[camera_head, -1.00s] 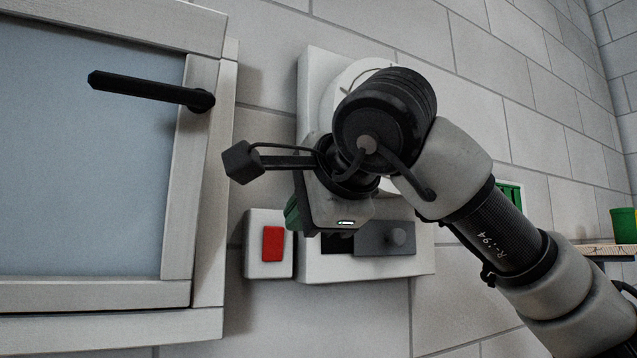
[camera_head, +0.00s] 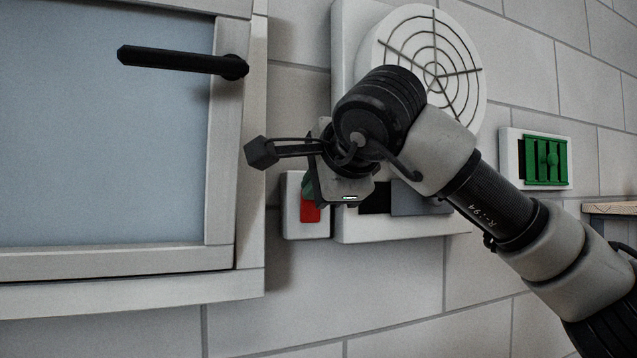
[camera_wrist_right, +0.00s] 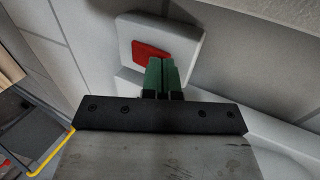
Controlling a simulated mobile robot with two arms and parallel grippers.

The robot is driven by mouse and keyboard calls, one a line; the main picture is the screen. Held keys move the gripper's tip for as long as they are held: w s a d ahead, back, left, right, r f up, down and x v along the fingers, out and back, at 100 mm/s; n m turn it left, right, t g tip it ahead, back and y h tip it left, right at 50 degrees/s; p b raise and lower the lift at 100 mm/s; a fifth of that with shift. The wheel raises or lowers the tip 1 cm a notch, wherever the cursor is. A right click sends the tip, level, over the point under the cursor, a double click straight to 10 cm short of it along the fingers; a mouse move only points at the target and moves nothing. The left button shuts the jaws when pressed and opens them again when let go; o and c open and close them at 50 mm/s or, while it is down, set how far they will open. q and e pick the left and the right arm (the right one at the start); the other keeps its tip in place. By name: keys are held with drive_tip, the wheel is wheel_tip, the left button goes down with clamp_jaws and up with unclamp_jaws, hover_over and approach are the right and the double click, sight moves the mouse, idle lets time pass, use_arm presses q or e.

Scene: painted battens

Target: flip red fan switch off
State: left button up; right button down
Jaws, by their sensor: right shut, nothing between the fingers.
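The red fan switch (camera_head: 310,212) sits on a small white plate (camera_head: 292,228) on the wall, left of the fan housing. In the head view my right gripper (camera_head: 308,190) is in front of it and covers its upper part. In the right wrist view the red switch (camera_wrist_right: 152,52) shows just beyond the green fingertips (camera_wrist_right: 162,62) of the right gripper. The fingers are shut together and empty. They overlap the switch's lower edge in this view; I cannot tell whether they touch it. My left gripper is not in view.
A round fan grille (camera_head: 440,55) is on the white housing, with a grey slider (camera_head: 412,200) below it. A window or door with a black handle (camera_head: 180,60) is at the left. A green vent (camera_head: 546,160) and a wooden shelf (camera_head: 612,208) are at the right.

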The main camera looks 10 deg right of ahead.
drive_tip(key=r+p, duration=0.2)
drive_tip(key=shift+w+a+g+p, duration=0.1)
drive_tip(key=shift+w+g+p, duration=0.25)
drive_tip(key=shift+g+p, duration=0.05)
idle(0.3)
idle(0.3)
